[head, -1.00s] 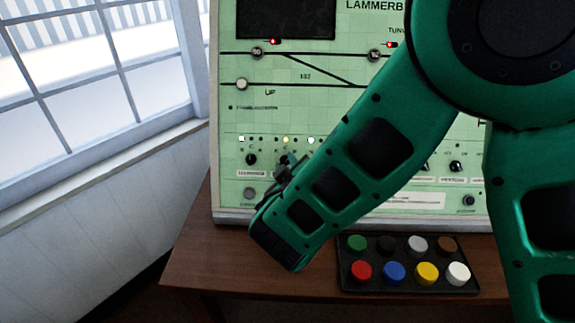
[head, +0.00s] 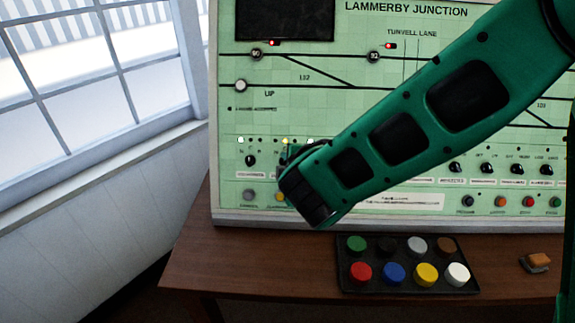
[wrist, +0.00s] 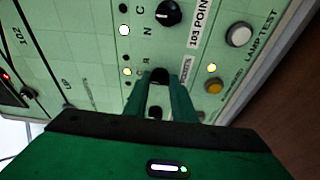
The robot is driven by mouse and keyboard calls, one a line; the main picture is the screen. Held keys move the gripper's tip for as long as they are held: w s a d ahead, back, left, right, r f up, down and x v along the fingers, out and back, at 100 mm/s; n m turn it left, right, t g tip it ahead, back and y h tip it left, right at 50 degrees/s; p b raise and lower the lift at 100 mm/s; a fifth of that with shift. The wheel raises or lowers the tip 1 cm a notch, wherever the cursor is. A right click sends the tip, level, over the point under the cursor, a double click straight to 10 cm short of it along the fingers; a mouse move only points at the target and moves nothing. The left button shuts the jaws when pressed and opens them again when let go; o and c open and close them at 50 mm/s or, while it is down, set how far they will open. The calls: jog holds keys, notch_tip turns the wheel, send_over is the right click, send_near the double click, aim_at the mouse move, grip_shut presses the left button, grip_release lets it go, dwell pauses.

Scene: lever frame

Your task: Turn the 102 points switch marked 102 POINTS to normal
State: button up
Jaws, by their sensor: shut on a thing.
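In the wrist view, my gripper (wrist: 159,88) is at the panel with its two green fingers closed around a black rotary knob (wrist: 160,75). The label beside this knob is mostly covered by a finger, so I cannot read its number. A lamp by its position letters glows yellow (wrist: 127,72). The neighbouring black knob (wrist: 168,12) carries the label 103 POINTS and stands apart from my fingers. In the head view, my wrist hides the held knob; the panel (head: 400,100) shows the leftmost knob (head: 250,160) uncovered.
A black tray (head: 408,263) of coloured caps and an orange-brown block (head: 538,261) lie on the wooden table (head: 230,262). A window is at left.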

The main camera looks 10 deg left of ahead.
jog(key=n, duration=0.2)
jog(key=n+g, duration=0.1)
jog(key=n, duration=0.2)
jog(key=shift+w+r+h, duration=0.1)
jog(key=shift+r+h, duration=0.1)
jog(key=shift+h, duration=0.2)
jog(key=shift+n+g+h, duration=0.3)
jog(key=shift+n+h, duration=0.1)
jog(key=shift+n, duration=1.4)
jog(key=o, duration=1.1)
jog(key=shift+c, duration=0.2)
jog(key=shift+a, duration=0.1)
jog(key=shift+r, duration=0.1)
jog(key=v, duration=1)
jog(key=shift+r, duration=0.2)
